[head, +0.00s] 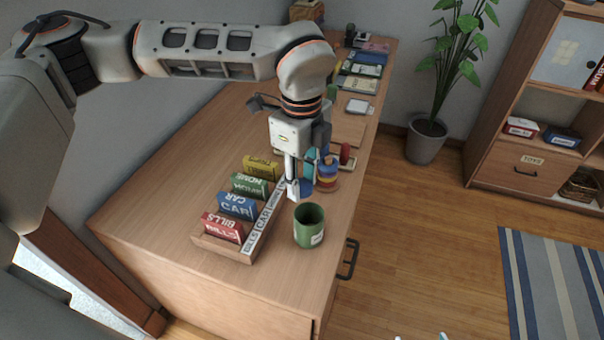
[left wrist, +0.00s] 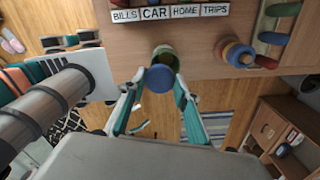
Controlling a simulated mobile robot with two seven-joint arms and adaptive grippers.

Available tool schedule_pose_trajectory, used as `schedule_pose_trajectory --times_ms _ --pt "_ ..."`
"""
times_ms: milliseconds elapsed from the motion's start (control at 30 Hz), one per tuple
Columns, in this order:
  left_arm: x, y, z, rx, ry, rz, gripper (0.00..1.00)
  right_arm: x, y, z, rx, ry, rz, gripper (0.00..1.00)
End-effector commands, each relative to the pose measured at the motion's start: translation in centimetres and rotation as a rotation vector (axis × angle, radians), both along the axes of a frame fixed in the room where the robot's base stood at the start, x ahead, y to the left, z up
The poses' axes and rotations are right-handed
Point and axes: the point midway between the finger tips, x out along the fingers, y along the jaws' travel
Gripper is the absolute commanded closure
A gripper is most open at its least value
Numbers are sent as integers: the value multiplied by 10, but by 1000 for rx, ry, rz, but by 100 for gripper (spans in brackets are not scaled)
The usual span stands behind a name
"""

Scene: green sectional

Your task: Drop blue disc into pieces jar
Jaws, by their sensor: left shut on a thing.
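My left gripper (head: 297,190) is shut on a blue disc (head: 306,187), pointing down above the desk. In the left wrist view the blue disc (left wrist: 159,79) sits between the teal fingers of the left gripper (left wrist: 157,86). The pieces jar, a green open-topped cup (head: 309,230) with a pale label, stands upright near the desk's front edge. In the head view the disc is above and behind the jar. In the left wrist view the disc covers part of the jar (left wrist: 166,54). My right gripper (head: 420,337) shows only two separated tips at the bottom edge.
A wooden card holder (head: 220,247) with coloured labelled cards stands left of the jar. A stack of coloured rings (head: 327,175) stands close behind the jar, right of my left gripper. The desk (head: 160,230) is clear at the left. A potted plant (head: 427,140) stands on the floor.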

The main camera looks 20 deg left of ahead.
Motion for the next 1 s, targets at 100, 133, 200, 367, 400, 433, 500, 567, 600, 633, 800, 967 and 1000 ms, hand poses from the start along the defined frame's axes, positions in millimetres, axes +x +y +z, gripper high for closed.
schedule_pose_trajectory --times_ms 100,133,200,367,400,433,500,567,600,633,800,967,1000 --pt "-1 0 -18 1 4 -1 80 -3 0 -12 0 8 0 34" --pt "-1 0 -22 1 4 -1 80 -3 0 -14 0 8 0 34" --pt "0 0 -29 1 3 -2 80 -5 0 -19 0 13 -1 34" --pt "0 0 -37 0 1 -1 80 -6 0 -24 0 17 -1 34" --pt "0 0 -38 0 1 -1 80 -6 0 -25 0 17 -1 34" --pt "0 0 -38 0 1 -1 80 -6 0 -24 0 17 -1 34" --pt "0 0 -37 0 0 -1 80 -6 0 -24 0 17 -1 34" --pt "0 0 -37 0 0 -1 80 -6 0 -24 0 17 -1 34" --pt "0 0 -37 0 0 -1 80 -6 0 -24 0 17 -1 34" --pt "0 0 -37 0 0 -1 67 -6 0 -24 0 17 -1 34" --pt "0 0 -37 0 0 -1 50 -6 0 -24 0 17 -1 34" --pt "0 0 -37 0 0 -1 50 -6 0 -24 0 17 -1 34" --pt "0 0 -37 0 0 -2 50 -6 -1 -24 -1 18 0 34"
